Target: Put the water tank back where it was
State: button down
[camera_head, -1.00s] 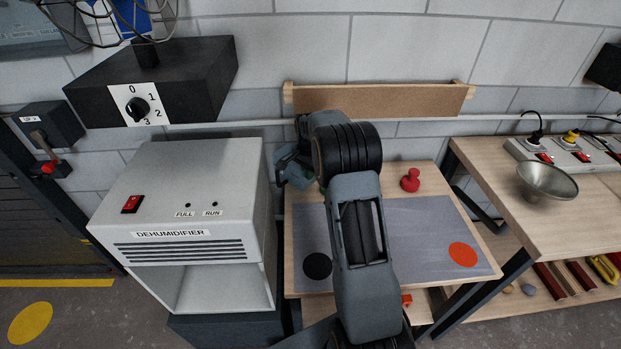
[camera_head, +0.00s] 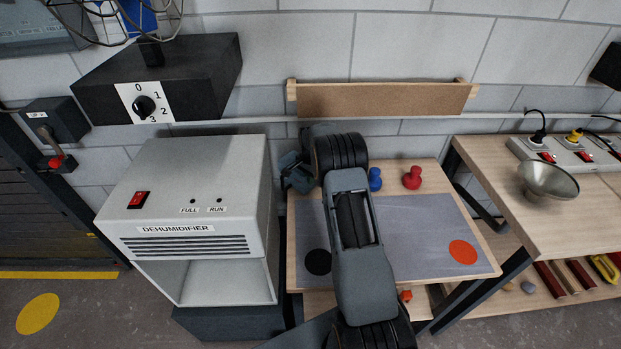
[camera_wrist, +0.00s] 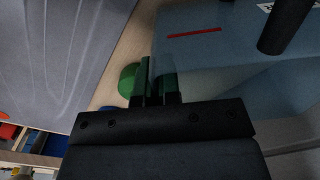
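The water tank seems to be the blue-grey, box-like body with a thin red line (camera_wrist: 215,55) filling the upper right of the wrist view. A black bar crosses its corner there. I cannot pick the tank out in the head view, where my arm covers that area. My gripper (camera_wrist: 157,82) is close against the tank in the wrist view, its fingers a narrow gap apart with green faces between; whether they clasp something is unclear. The white dehumidifier (camera_head: 190,180) stands at left in the head view. Its lower front bay (camera_head: 225,282) is open and empty.
A small table with a grey mat (camera_head: 430,235) bears a black disc (camera_head: 318,262) and an orange disc (camera_head: 463,252). Blue (camera_head: 375,180) and red (camera_head: 412,178) knobs stand at its back. A green knob (camera_wrist: 128,80) is beside my fingers. A bench with a metal bowl (camera_head: 547,181) is at right.

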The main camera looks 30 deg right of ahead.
jog(key=shift+f, duration=0.1)
jog(key=c, duration=1.7)
grip_release()
jog(key=shift+c, duration=0.2)
jog(key=o, duration=0.4)
